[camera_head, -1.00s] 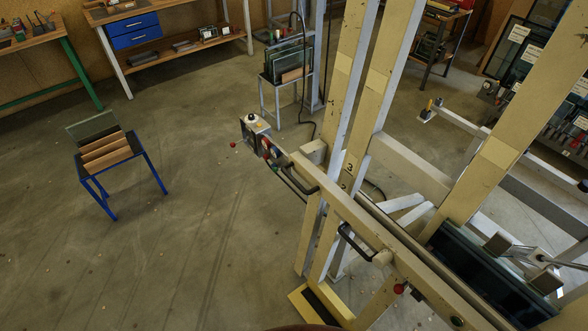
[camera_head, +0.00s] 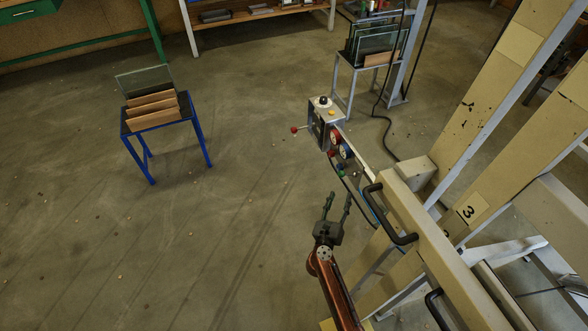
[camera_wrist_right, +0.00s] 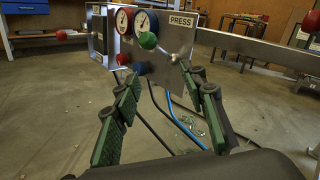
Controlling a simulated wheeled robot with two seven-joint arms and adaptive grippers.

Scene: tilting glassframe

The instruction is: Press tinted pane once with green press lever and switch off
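The green press lever's ball knob (camera_wrist_right: 148,41) stands before the panel marked PRESS (camera_wrist_right: 181,22) in the right wrist view. The panel carries a red and a blue gauge (camera_head: 346,151). A control box (camera_head: 320,124) with a black knob (camera_head: 323,100) and a yellow button (camera_head: 332,112) is at the beam's far end. A red-balled lever (camera_head: 294,130) sticks out of its left side. My right gripper (camera_head: 338,197) is open and empty, in front of and below the panel; its fingers (camera_wrist_right: 166,78) are apart. The pane in the press and my left gripper are not in view.
The cream beam with black handles (camera_head: 394,213) runs close to the right of my right arm. Blue and black hoses (camera_wrist_right: 182,114) hang below the panel. A blue stand (camera_head: 195,130) holds a pane and wooden slats. A grey rack (camera_head: 343,85) holds dark panes.

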